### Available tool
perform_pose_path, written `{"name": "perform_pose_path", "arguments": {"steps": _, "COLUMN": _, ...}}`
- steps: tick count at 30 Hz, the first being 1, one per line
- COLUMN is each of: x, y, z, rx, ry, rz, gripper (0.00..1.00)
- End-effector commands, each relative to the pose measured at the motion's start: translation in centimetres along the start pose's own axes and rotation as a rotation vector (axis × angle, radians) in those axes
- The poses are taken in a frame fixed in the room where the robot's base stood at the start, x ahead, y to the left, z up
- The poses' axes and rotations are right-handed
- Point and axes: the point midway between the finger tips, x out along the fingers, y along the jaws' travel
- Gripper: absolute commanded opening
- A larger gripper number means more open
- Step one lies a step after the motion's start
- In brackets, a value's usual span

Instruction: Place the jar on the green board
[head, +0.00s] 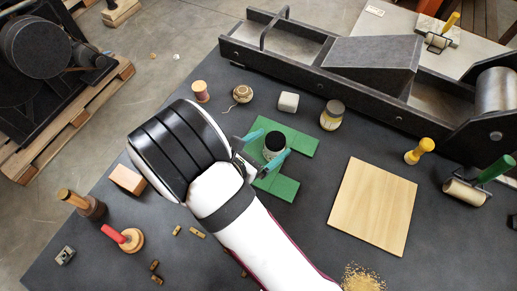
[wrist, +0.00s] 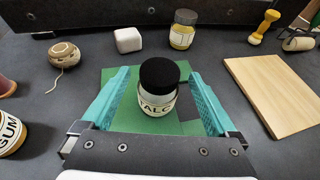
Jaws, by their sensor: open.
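A white jar labelled TALC with a black lid (wrist: 160,90) stands upright on the green board (wrist: 120,118). In the head view the jar (head: 274,145) and the green board (head: 300,143) show beside my wrist. My gripper (wrist: 160,105) is open, with one teal finger on each side of the jar. In the wrist view gaps show between the fingers and the jar, most clearly on the left. In the head view my gripper (head: 267,159) hides part of the board. A second jar, yellowish with a grey lid (head: 332,115), stands behind the board.
A wooden board (head: 375,205) lies to the right. A white block (head: 288,102), twine ball (head: 242,93) and thread spool (head: 201,92) stand behind. A jar labelled GUM (wrist: 10,136) is at the left in the wrist view. The long dark press (head: 370,65) borders the back.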

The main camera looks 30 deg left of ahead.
Motion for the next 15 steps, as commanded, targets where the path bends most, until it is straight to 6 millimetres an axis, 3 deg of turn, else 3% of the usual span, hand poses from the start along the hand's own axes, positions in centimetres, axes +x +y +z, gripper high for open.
{"name": "perform_pose_path", "arguments": {"steps": 3, "x": -3.0, "y": 0.1, "z": 0.0, "rx": 0.001, "ry": 0.0, "rz": 0.005, "gripper": 0.94}}
{"name": "perform_pose_path", "arguments": {"steps": 7, "x": -5.3, "y": 0.1, "z": 0.0, "rx": 0.001, "ry": 0.0, "rz": 0.004, "gripper": 0.94}}
{"name": "perform_pose_path", "arguments": {"steps": 15, "x": -6.2, "y": -0.5, "z": 0.4, "rx": 0.024, "ry": 0.004, "rz": -0.022, "gripper": 0.94}}
